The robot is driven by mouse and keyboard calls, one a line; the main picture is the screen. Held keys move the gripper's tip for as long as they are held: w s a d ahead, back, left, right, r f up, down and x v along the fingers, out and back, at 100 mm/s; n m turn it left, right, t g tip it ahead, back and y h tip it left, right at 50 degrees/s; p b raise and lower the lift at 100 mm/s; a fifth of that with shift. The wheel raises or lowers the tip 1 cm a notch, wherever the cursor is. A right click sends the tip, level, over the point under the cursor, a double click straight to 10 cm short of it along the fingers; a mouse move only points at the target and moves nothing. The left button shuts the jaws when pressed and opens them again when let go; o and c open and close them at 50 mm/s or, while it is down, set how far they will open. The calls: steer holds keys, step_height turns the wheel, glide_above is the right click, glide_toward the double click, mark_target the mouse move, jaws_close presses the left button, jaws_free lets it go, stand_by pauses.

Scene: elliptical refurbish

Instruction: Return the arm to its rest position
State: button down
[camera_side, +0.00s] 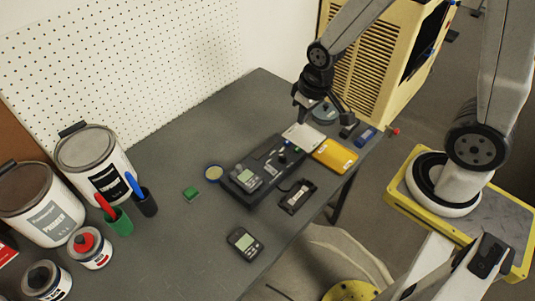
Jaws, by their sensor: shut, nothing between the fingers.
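My gripper (320,112) hangs from the arm above the far right part of the grey table (225,125). It is shut and nothing shows held in it. It is near a dark tray (238,195) and a white flat piece (303,136), and appears apart from both, though the exact height cannot be told. The fingertips are small and dark against the things behind them.
A handheld device (246,178) lies on the tray, another device (244,243) at the front. A yellow case (335,156), a black open shell (297,196) and a blue block (366,136) lie right. Paint cans (92,160) and pen cups stand left.

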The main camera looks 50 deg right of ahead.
steer(key=shift+t, duration=0.3)
steer(key=s+r, duration=0.1)
steer(key=s+d+r, duration=0.1)
steer(key=s+r, duration=0.1)
steer(key=shift+s, duration=0.2)
